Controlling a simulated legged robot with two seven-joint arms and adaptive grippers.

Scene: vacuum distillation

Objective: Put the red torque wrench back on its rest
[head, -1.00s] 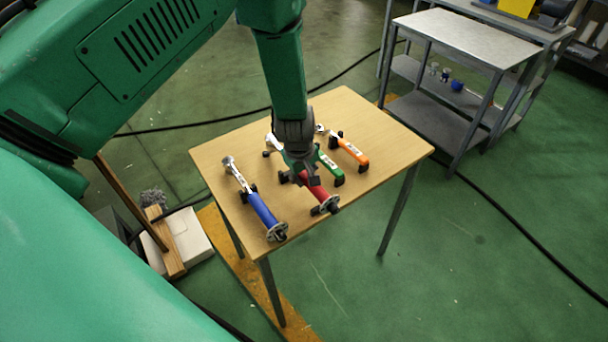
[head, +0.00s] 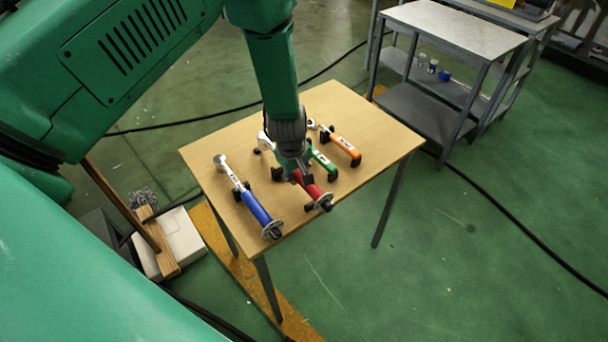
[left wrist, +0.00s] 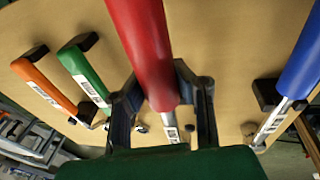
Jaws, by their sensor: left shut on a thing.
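The red torque wrench (head: 309,188) lies over the near part of the wooden table (head: 356,114), between the blue and green wrenches. My left gripper (head: 296,177) comes down on it from above and hides its far part. In the left wrist view, the gripper's fingers (left wrist: 165,108) are on both sides of the red wrench (left wrist: 143,45), shut near the end of its handle. A black support (head: 276,173) shows just left of the gripper. I cannot tell whether the wrench touches its rest. My right gripper is not in view.
The blue wrench (head: 257,208) lies to the left on black supports. The green wrench (head: 322,160) and orange wrench (head: 345,144) lie to the right. The table's right side is clear. A grey metal cart (head: 460,38) stands behind at right.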

